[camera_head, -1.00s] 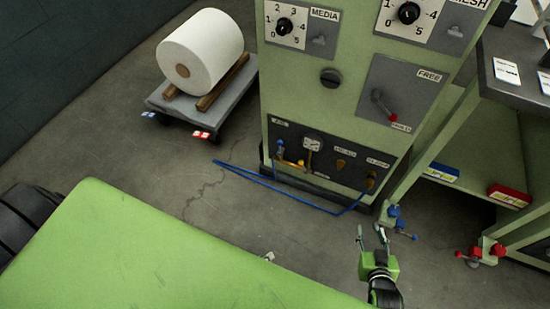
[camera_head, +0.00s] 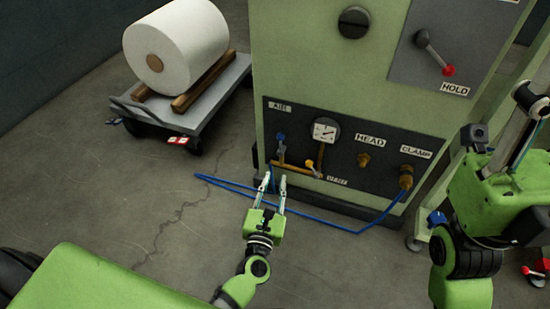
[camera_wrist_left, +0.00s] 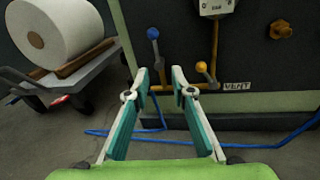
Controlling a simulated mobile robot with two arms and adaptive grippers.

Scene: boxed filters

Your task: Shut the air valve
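The air valve (camera_head: 281,141) is a small blue-tipped lever on the dark lower panel, under a label that seems to read AIR. Its lever stands roughly upright in the left wrist view (camera_wrist_left: 154,36), above brass piping. My left gripper (camera_head: 273,177) is in front of and below the valve, fingers apart and pointing at the panel. It also shows in the left wrist view (camera_wrist_left: 156,75), empty, with the blue lever above its left finger. My right arm is at the right edge; I make out no right gripper fingers.
A yellow-tipped vent lever (camera_head: 311,164) sits close to the right of the air valve, below a gauge (camera_head: 325,130). A blue hose (camera_head: 330,227) runs low in front of the cabinet. A cart (camera_head: 215,85) bearing a white roll (camera_head: 180,45) stands at left.

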